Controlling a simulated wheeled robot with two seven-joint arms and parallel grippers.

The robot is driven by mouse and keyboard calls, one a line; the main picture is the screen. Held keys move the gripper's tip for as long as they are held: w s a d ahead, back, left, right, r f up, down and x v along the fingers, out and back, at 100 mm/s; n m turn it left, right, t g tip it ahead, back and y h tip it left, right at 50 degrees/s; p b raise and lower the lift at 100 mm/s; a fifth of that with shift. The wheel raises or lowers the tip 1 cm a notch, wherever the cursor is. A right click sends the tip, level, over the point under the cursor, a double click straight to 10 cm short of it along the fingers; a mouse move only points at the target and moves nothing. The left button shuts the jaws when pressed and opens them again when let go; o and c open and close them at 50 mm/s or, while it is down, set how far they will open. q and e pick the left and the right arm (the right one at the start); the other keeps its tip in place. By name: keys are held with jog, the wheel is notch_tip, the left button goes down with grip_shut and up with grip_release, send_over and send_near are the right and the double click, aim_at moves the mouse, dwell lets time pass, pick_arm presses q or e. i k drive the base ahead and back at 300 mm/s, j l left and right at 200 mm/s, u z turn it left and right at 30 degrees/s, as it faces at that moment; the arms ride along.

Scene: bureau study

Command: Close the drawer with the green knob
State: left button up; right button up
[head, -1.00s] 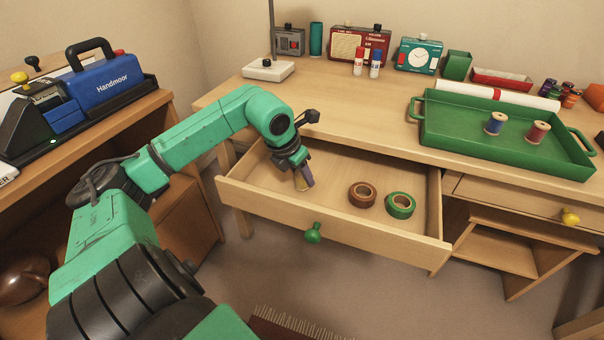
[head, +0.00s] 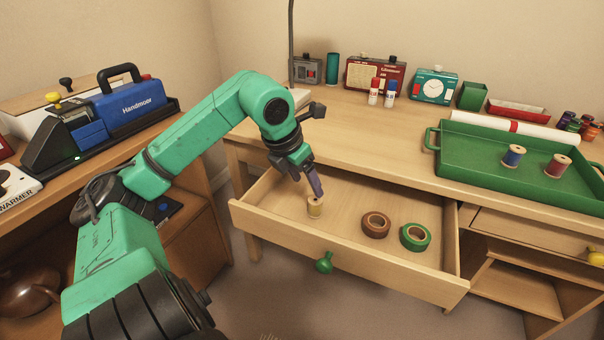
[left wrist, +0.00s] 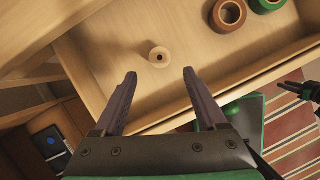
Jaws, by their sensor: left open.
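The drawer (head: 262,212) with the green knob (head: 324,262) is pulled out from the desk. Inside it are a yellow thread spool (head: 315,207), a brown tape roll (head: 376,225) and a green tape roll (head: 415,237). My left gripper (head: 317,190) is above the drawer, just over the spool, and is open and empty. In the left wrist view the spool (left wrist: 159,56) stands upright beyond and between the open fingers (left wrist: 158,80), apart from them.
A green tray (head: 480,190) with two spools stands on the desk. Another drawer with a yellow knob (head: 596,258) is shut at the right. A cabinet with a blue Handmoor case (head: 128,103) stands at the left. Floor in front of the drawer is clear.

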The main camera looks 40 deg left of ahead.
aim_at(274, 210)
jog(key=k, duration=1)
